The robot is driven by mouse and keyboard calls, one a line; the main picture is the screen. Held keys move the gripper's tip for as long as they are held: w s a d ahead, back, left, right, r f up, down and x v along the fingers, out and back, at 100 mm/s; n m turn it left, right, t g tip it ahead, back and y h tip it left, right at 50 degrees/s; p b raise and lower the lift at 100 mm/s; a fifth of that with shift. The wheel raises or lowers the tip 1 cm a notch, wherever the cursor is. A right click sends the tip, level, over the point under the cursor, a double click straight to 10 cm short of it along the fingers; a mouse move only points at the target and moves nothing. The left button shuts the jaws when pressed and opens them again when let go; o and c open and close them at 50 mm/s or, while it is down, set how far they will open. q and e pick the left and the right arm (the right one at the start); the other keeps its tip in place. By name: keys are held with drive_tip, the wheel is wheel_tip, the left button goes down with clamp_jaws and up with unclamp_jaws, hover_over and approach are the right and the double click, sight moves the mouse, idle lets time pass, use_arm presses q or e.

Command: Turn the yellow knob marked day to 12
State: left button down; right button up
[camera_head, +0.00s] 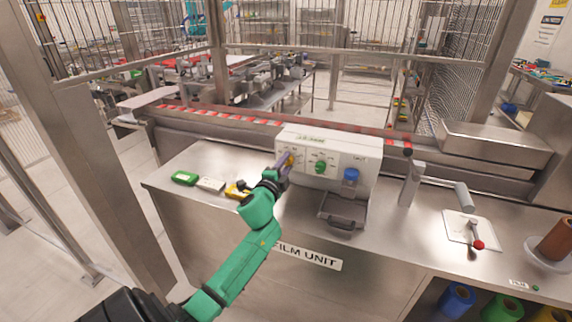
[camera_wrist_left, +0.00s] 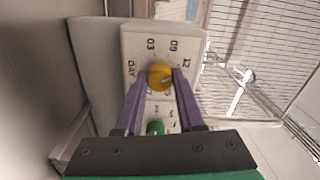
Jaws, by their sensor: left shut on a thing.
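The yellow knob (camera_wrist_left: 160,76) sits on the white dial panel (camera_wrist_left: 140,42), beside the word DAY. The marks 03, 09 and 12 are readable around it, and the panel appears turned sideways in the wrist view. A pale mark shows on the knob, but I cannot tell for certain which number it points to. My left gripper (camera_wrist_left: 159,80) has its two purple fingers on either side of the knob, shut on it. In the head view the left gripper (camera_head: 288,160) reaches the left side of the white control box (camera_head: 328,181) and covers much of the yellow knob (camera_head: 291,157).
A green knob (camera_head: 320,168) is right of the yellow one. A blue knob (camera_head: 351,174) stands above a grey tray (camera_head: 343,213). Green (camera_head: 184,177), white (camera_head: 210,184) and yellow (camera_head: 236,190) pieces lie on the counter left. A red-tipped lever (camera_head: 478,244) is at right.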

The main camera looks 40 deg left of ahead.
use_arm(q)
drive_tip(key=shift+f, duration=0.1)
drive_tip(key=c, duration=0.5)
unclamp_jaws()
drive_tip(key=b+v, duration=0.2)
drive_tip(key=v, duration=1.2)
drive_tip(key=shift+s+d, duration=0.25)
drive_tip(key=shift+s, duration=0.05)
